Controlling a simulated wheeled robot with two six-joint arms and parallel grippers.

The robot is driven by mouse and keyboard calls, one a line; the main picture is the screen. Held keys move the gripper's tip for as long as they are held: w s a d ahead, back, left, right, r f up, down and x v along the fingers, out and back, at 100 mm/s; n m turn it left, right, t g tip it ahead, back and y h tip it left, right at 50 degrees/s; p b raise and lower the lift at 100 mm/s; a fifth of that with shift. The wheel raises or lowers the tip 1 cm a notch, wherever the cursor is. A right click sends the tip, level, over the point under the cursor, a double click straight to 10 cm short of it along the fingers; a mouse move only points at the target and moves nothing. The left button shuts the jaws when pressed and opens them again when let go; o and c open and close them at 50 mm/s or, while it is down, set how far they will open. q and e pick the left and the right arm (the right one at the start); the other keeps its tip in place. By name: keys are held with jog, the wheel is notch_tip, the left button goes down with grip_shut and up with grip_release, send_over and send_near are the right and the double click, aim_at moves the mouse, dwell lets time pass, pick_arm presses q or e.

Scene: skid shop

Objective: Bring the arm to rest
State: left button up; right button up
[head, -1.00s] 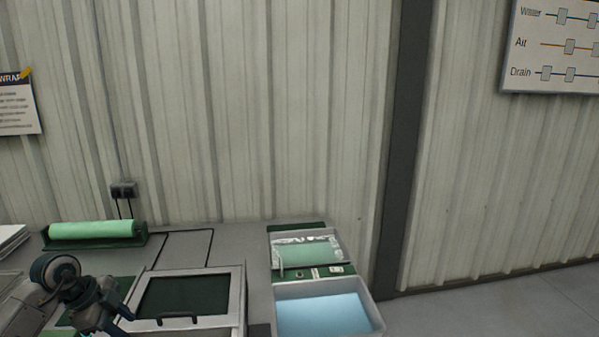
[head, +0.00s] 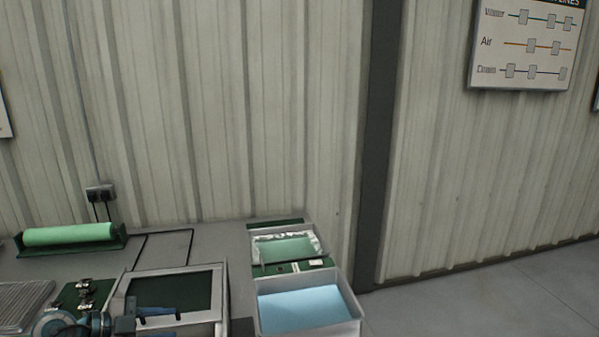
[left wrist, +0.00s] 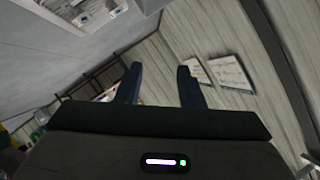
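My left gripper (head: 158,323) is at the bottom left of the head view, in front of the framed dark panel (head: 172,290) on the bench. In the left wrist view its two fingers (left wrist: 157,85) stand apart with nothing between them, and the wall and ceiling show behind. From the head view I cannot tell whether it touches the panel's frame. My right gripper is not in either view.
The grey bench (head: 205,242) holds a green roll (head: 70,234), a tray with a green sheet (head: 285,249), and a bin with a blue bottom (head: 303,308). Metal fittings (head: 86,290) sit on a green board at left. Clear floor (head: 500,305) lies right.

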pick_arm(q)
notch_tip(320, 180, up, 7)
jog(key=s+d+n+t+y, duration=0.2)
jog(key=n+t, duration=0.6)
jog(key=t, duration=0.4)
jog(key=s+a+f+n+g+y, duration=0.2)
jog(key=s+a+f+n+y, duration=0.3)
jog(key=a+f+n+y, duration=0.5)
jog(key=s+d+f+n+g+y, duration=0.3)
jog(key=s+d+f+g, duration=0.1)
jog(key=s+f+g, duration=0.4)
jog(key=s+d+f+m+g+h, duration=0.1)
jog(key=s+d+f+g+h, duration=0.2)
jog(key=s, duration=0.5)
jog(key=s+d+f+m+g, duration=0.25)
jog(key=s+d+f, duration=0.2)
jog(key=s, duration=0.25)
jog(key=a+f+n+g, duration=0.1)
jog(key=a+f, duration=0.1)
jog(key=f, duration=1.2)
jog(key=a+f+g, duration=0.1)
jog(key=a+f, duration=0.1)
jog(key=f, duration=1.3)
jog(key=s+a+f+g, duration=0.1)
jog(key=s+f, duration=1.7)
jog(key=f, duration=0.3)
jog(key=shift+s+f+b, duration=0.2)
jog(key=shift+s+b, duration=0.1)
jog(key=shift+s, duration=0.05)
